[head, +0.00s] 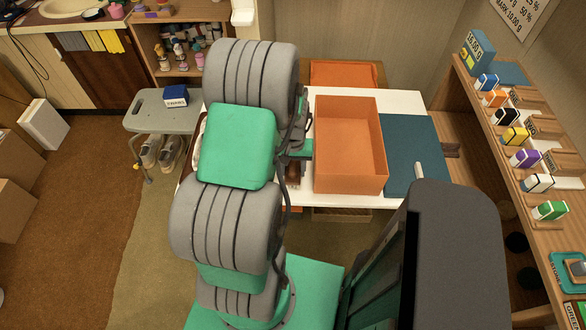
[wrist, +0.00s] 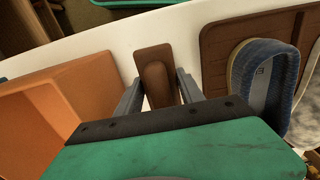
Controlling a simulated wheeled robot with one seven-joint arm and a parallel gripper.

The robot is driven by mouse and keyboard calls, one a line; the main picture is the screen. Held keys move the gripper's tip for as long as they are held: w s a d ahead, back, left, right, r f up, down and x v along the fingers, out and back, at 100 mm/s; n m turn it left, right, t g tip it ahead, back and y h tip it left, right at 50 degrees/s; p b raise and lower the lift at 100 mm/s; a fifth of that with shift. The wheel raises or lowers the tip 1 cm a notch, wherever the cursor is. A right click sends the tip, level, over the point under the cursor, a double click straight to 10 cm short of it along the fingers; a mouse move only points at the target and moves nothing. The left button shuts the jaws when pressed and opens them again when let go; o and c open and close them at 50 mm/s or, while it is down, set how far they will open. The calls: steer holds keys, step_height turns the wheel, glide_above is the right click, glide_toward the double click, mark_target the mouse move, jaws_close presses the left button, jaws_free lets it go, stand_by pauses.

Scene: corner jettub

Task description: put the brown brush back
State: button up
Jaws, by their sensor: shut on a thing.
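The brown brush (wrist: 154,70) shows in the wrist view as a dark brown block with a rounded raised part, between the two grey fingers of my gripper (wrist: 160,88). My gripper is shut on it, over the white table (wrist: 215,22). I cannot tell whether the brush touches the tabletop. In the head view my arm hides most of my gripper; a small brown part (head: 293,171) shows beside it, left of the orange box (head: 348,145). The orange box also shows in the wrist view (wrist: 45,100), left of my gripper.
A brown tray (wrist: 215,45) holding a blue-rimmed shoe (wrist: 262,75) lies right of my gripper in the wrist view. A teal mat (head: 408,150) lies right of the box. A stool (head: 150,115) stands at left.

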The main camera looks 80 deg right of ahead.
steer(key=shift+f, duration=0.4)
steer(key=shift+f, duration=0.25)
steer(key=o, duration=1.2)
steer(key=shift+r, duration=0.1)
